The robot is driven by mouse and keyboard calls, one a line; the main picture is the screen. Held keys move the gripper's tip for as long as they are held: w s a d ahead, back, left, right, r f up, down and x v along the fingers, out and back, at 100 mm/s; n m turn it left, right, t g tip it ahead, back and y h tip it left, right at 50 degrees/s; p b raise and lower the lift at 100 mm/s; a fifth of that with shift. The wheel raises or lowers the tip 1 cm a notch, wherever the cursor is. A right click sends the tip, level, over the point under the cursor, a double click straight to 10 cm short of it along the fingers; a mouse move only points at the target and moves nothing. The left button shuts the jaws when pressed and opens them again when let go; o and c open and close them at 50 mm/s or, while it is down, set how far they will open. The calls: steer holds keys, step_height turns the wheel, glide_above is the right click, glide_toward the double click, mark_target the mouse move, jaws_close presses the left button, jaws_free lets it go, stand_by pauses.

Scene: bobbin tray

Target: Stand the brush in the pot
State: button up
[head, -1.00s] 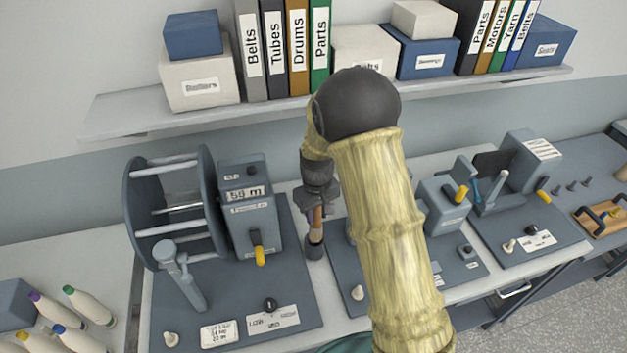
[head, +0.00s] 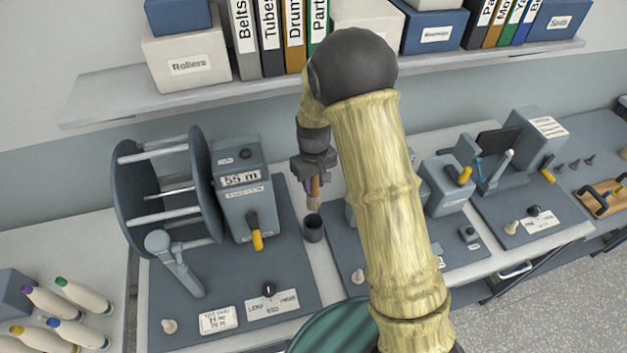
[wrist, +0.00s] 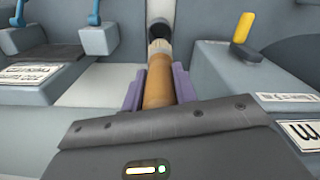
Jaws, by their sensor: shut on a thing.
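My gripper (head: 314,172) is shut on the brush (head: 313,188), holding it upright above the bench with its pale end down. The dark round pot (head: 313,230) stands on the bench just below the brush. In the head view a small gap seems to show between the brush's lower end and the pot's rim. In the wrist view the brush's tan handle (wrist: 158,88) runs between the purple finger pads, and its pale tip overlaps the pot (wrist: 160,22). I cannot tell there whether the tip is inside the rim.
A winder with a large reel (head: 160,190) and a grey counter box (head: 243,195) stand left of the pot. More machines (head: 445,185) stand to the right. A shelf (head: 130,95) with boxes and binders runs behind. A green round thing (head: 340,330) is at the front.

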mark_target(314, 208)
steer(key=shift+f+b, duration=4.15)
steer(key=shift+f, duration=1.95)
steer(key=o, duration=1)
steer(key=shift+o, duration=0.2)
steer(key=shift+r, duration=0.1)
step_height(314, 208, up, 17)
steer(key=b, duration=0.4)
steer(key=shift+r, duration=0.1)
steer(key=s+d+f+m+t, duration=0.1)
steer(key=s+d+f+m, duration=0.1)
steer(key=s+d, duration=0.3)
steer(key=s+d+f+m+t, duration=0.1)
steer(key=s+d+f+m, duration=0.2)
steer(key=s, duration=1)
steer(key=d+f, duration=0.1)
steer(key=d, duration=0.1)
steer(key=shift+d+t, duration=0.3)
